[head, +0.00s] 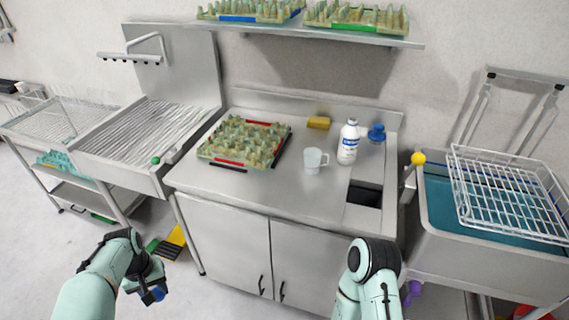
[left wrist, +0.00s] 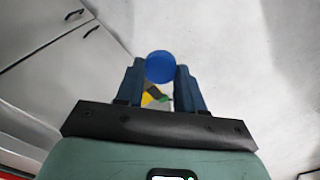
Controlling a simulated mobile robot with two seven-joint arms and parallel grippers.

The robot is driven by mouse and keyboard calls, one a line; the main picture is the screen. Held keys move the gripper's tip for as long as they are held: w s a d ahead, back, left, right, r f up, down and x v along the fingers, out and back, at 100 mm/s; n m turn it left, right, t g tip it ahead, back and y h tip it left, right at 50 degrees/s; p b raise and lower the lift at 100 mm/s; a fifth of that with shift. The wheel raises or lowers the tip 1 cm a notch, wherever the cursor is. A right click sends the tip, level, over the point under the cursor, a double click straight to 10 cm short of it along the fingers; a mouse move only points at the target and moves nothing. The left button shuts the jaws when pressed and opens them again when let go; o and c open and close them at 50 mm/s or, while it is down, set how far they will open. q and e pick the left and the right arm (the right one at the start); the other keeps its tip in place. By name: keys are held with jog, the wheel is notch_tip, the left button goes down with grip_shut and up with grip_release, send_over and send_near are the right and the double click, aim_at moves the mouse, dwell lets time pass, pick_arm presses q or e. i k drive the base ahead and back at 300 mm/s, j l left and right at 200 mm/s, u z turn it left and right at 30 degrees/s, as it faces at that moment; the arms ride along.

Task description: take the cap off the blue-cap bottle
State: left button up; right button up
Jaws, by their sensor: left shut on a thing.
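A round blue cap (left wrist: 159,67) sits between the two fingers of my left gripper (left wrist: 161,75) in the left wrist view, and the gripper is shut on it. In the head view my left gripper (head: 147,285) is low at the left, over the floor in front of the counter, with the blue cap (head: 158,294) at its tip. A white bottle with a blue label (head: 348,142) stands upright on the counter, well apart from the gripper. Its top looks pale, with no blue on it. My right arm shows at the bottom, but its gripper is out of view.
The counter (head: 240,190) also holds an egg tray (head: 243,142), a white mug (head: 314,160), a yellow sponge (head: 318,122) and a small blue object (head: 376,133) behind the bottle. A wire rack (head: 508,195) lies over a basin at right. Yellow and green items lie on the floor.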

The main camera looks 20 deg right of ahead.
aim_at(350, 136)
jog(key=i+j, duration=0.15)
jog(key=j, duration=0.15)
jog(key=i+j, duration=0.15)
jog(key=j, duration=0.2)
jog(key=z, duration=0.4)
jog(key=j+z, duration=0.15)
jog(key=z, duration=0.25)
jog(key=j+z, duration=0.1)
jog(key=z, duration=0.3)
jog(key=i, duration=0.05)
